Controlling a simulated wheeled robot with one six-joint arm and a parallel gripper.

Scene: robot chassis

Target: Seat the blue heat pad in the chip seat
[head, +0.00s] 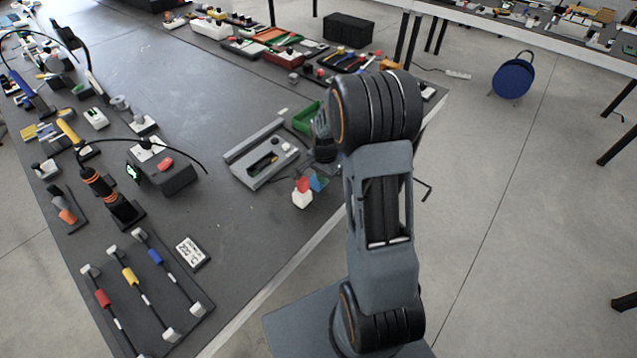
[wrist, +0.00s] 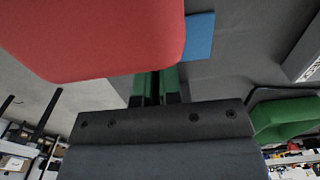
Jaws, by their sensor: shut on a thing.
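The blue heat pad (head: 319,181) shows as a small blue patch beside a red piece (head: 303,184) and a white piece (head: 302,199), near the front table edge. In the wrist view the blue pad (wrist: 199,38) is partly hidden behind a large, close red shape (wrist: 95,35). My gripper (wrist: 155,88) is closed to a narrow gap, and its fingertips run up behind the red shape. The contact with the pad is hidden there. In the head view my arm hides most of the gripper. The grey chassis (head: 240,170), with a dark recess, lies left of the pad; I cannot tell which part is the chip seat.
A green bin (head: 307,118) stands behind the chassis and also shows in the wrist view (wrist: 285,120). The dark tabletop between is clear.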

